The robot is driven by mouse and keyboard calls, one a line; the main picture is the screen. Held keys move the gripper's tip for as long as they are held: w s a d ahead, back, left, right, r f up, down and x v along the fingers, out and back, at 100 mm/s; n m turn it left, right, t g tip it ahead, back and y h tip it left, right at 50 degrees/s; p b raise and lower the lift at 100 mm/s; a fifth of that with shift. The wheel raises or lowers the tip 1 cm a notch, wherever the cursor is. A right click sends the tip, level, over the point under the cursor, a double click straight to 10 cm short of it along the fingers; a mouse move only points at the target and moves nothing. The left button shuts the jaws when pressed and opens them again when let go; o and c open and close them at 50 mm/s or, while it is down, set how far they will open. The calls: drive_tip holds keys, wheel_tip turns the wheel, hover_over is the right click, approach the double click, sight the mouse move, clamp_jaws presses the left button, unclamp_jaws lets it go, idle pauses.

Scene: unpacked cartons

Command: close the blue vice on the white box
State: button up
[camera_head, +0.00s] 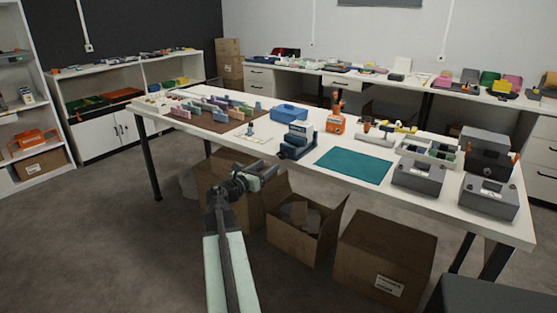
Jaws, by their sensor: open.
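The blue vice (289,151) stands on the white table, left of the teal mat. I cannot tell how wide the vice jaws stand. My gripper (268,171) is open and empty, in front of the table's near edge, to the left of the vice and nearer to me. It appears apart from the vice and touches nothing that I can see.
The white table (231,139) also bears a teal mat (354,165), a blue bin (289,112), an orange tool (336,122) and grey boxes (418,175). The floor at left is clear.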

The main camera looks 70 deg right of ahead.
sight(282, 157)
drive_tip(key=x, duration=0.8)
drive_tip(key=shift+a, duration=0.1)
clamp_jaws()
drive_tip(key=shift+s, duration=0.1)
